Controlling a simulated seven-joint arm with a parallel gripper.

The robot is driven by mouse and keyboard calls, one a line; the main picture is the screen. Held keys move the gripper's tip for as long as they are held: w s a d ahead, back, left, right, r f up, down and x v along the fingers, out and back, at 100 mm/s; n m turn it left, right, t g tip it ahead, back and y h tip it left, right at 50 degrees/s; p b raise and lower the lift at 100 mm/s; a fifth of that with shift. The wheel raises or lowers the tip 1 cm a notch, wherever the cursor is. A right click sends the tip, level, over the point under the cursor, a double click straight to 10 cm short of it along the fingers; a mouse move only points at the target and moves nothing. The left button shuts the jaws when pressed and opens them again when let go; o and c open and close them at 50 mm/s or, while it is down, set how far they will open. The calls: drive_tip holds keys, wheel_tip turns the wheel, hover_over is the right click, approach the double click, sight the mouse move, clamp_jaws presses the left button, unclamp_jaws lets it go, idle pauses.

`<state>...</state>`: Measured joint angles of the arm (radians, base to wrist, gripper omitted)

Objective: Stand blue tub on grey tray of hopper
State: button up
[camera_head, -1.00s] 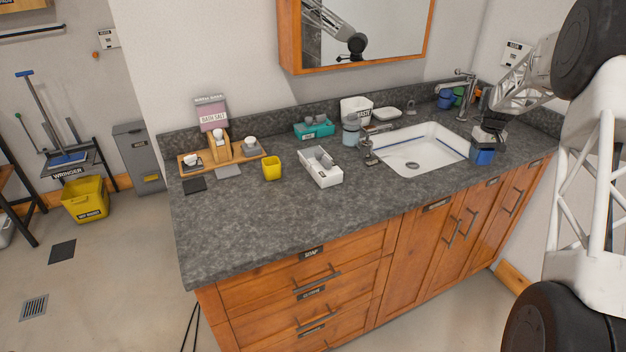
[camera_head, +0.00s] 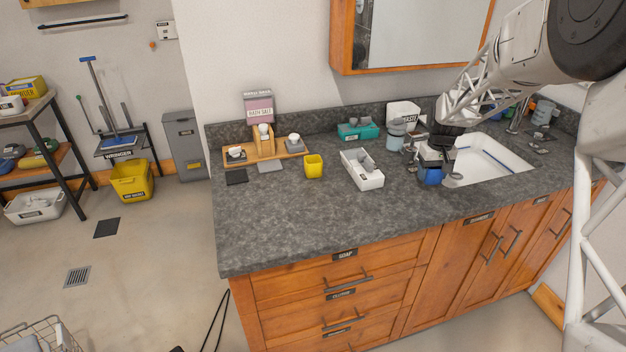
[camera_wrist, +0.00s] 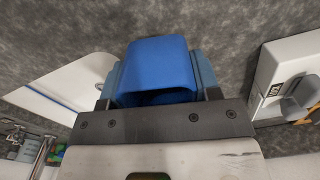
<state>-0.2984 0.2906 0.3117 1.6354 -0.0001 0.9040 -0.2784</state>
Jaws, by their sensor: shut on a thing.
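The blue tub (camera_head: 430,177) is held in my gripper (camera_head: 434,161), at the left end of the sink in the head view. In the wrist view the blue tub (camera_wrist: 158,65) sits between the two fingers of my gripper (camera_wrist: 160,82), its opening partly hidden. I cannot tell how far it is above the counter. The hopper, a pink and grey box marked BATH SALT (camera_head: 259,108), stands behind a wooden stand (camera_head: 264,142) at the left back. A grey square tray (camera_head: 270,167) lies in front of the stand and looks empty. A darker square (camera_head: 237,177) lies left of it.
A yellow cup (camera_head: 314,167) stands right of the grey tray. A white box (camera_head: 362,178) with grey things inside lies between that cup and my gripper. A teal box (camera_head: 359,132) and a jar (camera_head: 395,138) stand behind. The front counter is clear.

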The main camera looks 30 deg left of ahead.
drive_tip(key=shift+n, duration=0.7)
drive_tip(key=s+a, duration=0.4)
drive_tip(key=s, duration=0.1)
drive_tip(key=s+a, duration=0.4)
drive_tip(key=s, duration=0.1)
drive_tip(key=s+a, duration=0.3)
drive_tip(key=s, duration=0.2)
drive_tip(key=shift+a+r, duration=0.3)
drive_tip(key=shift+a, duration=0.1)
drive_tip(key=shift+n, duration=0.5)
drive_tip(key=s+a, duration=0.2)
drive_tip(key=s, duration=0.3)
drive_tip(key=s+a, duration=0.2)
drive_tip(key=s, duration=0.3)
drive_tip(key=s+a, duration=0.2)
drive_tip(key=s, duration=0.2)
drive_tip(key=shift+s+a+r, duration=0.2)
drive_tip(key=shift+s, duration=0.2)
drive_tip(key=shift+w, duration=0.1)
hover_over(321, 196)
drive_tip(key=shift+w+f, duration=0.1)
drive_tip(key=shift+f, duration=0.65)
drive_tip(key=shift+f, duration=0.15)
drive_tip(key=shift+f, duration=1.65)
drive_tip(key=shift+f, duration=0.15)
drive_tip(key=o, duration=0.9)
